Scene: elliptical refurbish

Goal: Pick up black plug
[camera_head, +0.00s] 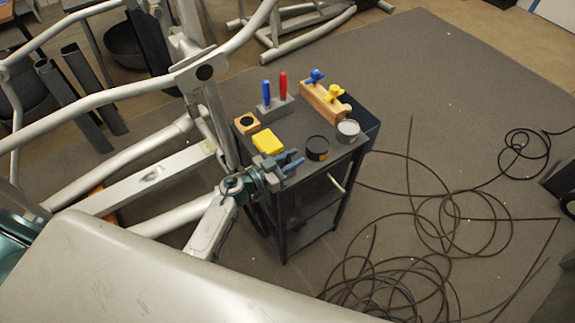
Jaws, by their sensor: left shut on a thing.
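My left gripper (291,161) has blue fingers and is over the near left part of the dark cart top (298,132), beside the yellow block. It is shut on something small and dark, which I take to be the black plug. The fingers hide most of it, so its shape and whether it touches the cart top cannot be told. My right gripper is not in view.
By the left gripper are a yellow block (268,142), black tin (317,149) and grey tin (348,130). Behind stand red and blue-handled tools (275,95) and a wooden clamp block (323,103). A silver frame (110,95) crowds the left; loose cables (440,215) lie right.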

